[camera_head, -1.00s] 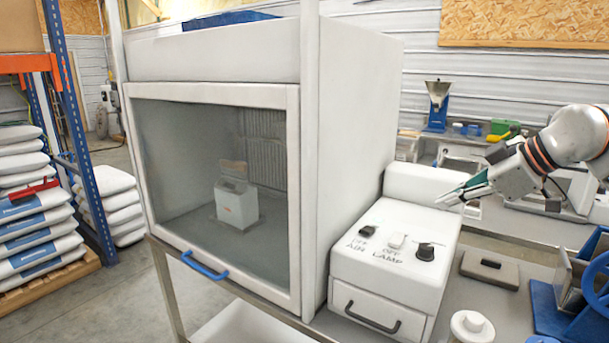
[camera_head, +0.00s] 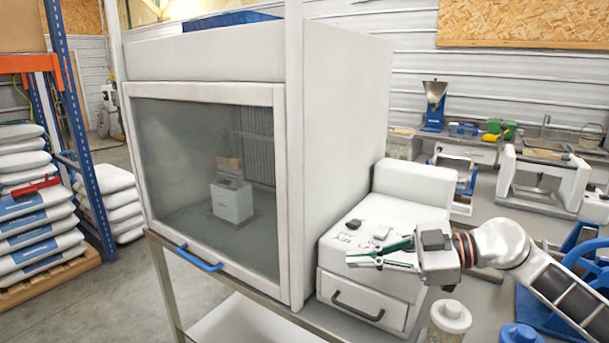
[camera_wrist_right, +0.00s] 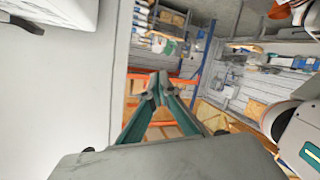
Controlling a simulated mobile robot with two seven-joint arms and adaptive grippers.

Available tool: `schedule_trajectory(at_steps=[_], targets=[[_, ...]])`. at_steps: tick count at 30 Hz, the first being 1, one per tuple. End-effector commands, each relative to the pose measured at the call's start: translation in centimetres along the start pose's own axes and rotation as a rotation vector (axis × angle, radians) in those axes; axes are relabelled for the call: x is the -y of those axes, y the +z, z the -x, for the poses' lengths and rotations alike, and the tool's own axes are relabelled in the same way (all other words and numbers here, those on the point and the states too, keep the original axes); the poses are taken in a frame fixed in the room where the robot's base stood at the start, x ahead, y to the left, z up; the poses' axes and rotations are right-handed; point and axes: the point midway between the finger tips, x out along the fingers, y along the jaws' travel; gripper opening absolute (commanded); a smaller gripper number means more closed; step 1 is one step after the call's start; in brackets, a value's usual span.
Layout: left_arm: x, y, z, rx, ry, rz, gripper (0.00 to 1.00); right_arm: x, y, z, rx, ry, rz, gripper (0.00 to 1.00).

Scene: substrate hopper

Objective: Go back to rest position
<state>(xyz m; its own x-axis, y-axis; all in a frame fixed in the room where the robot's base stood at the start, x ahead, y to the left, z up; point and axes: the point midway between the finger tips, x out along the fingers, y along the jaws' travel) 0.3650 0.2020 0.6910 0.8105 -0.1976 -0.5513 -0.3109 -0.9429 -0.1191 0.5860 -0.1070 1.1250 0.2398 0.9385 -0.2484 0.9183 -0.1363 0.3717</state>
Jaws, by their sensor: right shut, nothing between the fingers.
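My right gripper (camera_head: 366,259) is in front of the white control box (camera_head: 345,284), over the front edge of its sloped panel in the head view. Its teal fingers point left and are shut with nothing between them. In the right wrist view the fingertips (camera_wrist_right: 158,84) meet. The gripper body and fingers hide part of the panel's switches. My right arm reaches in from the lower right. My left gripper is not in view.
A white cabinet (camera_head: 345,130) with a glass front and blue handle (camera_head: 200,258) stands left of the control box. A white-lidded jar (camera_head: 449,320) and a blue-lidded container (camera_head: 520,334) stand near the front. Blue equipment (camera_head: 560,310) is close to my right arm.

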Motion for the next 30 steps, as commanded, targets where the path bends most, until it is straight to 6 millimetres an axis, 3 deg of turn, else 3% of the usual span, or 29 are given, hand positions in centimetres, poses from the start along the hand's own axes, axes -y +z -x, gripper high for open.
schedule_trajectory(at_steps=[3, 8, 14, 17, 22, 27, 30], targets=[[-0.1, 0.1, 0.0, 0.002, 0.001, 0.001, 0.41, 2.4, -0.2, -2.5, -0.177, 0.061, 0.006, 0.0], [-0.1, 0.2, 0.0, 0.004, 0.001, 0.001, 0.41, 3.7, 0.6, -3.7, -0.341, 0.235, -0.012, 0.0], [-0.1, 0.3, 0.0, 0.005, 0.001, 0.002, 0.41, 4.9, 5.1, -3.3, -0.387, 0.525, -0.102, 0.0], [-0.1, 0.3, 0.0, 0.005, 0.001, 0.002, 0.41, 6.0, 9.0, -2.5, -0.336, 0.67, -0.167, 0.0], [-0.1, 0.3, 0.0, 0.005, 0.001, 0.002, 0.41, 10.3, 17.3, -0.9, -0.147, 0.87, -0.304, 0.0], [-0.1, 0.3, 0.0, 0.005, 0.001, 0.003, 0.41, 18.1, 25.9, 0.8, 0.123, 0.966, -0.454, 0.0], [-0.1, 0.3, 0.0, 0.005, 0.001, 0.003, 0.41, 23.4, 29.7, 1.8, 0.276, 0.97, -0.532, 0.0]])
